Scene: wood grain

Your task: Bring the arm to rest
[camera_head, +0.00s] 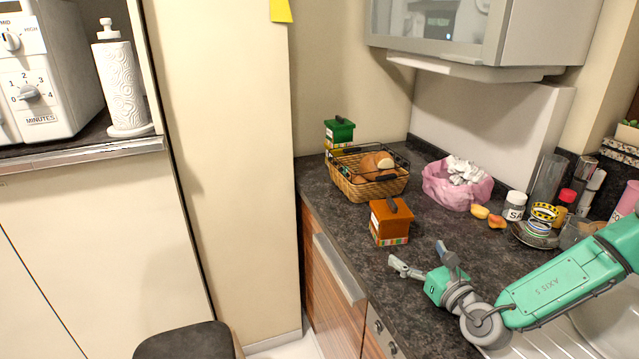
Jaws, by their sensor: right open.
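My right arm comes in from the right edge, green and grey. Its gripper (422,259) is open and empty above the dark speckled countertop (350,232). The fingers point up and to the left in the picture, towards an orange-brown box (389,222) with a dark handle on top. A gap of counter shows between the fingers and the box. My left gripper is not in view.
A wicker basket (352,188) with bread and a green box (339,132) stand at the back. A pink bag (447,192), a salt jar (514,206), fruit (488,215) and stacked tins (541,222) stand behind the gripper. Front counter is clear.

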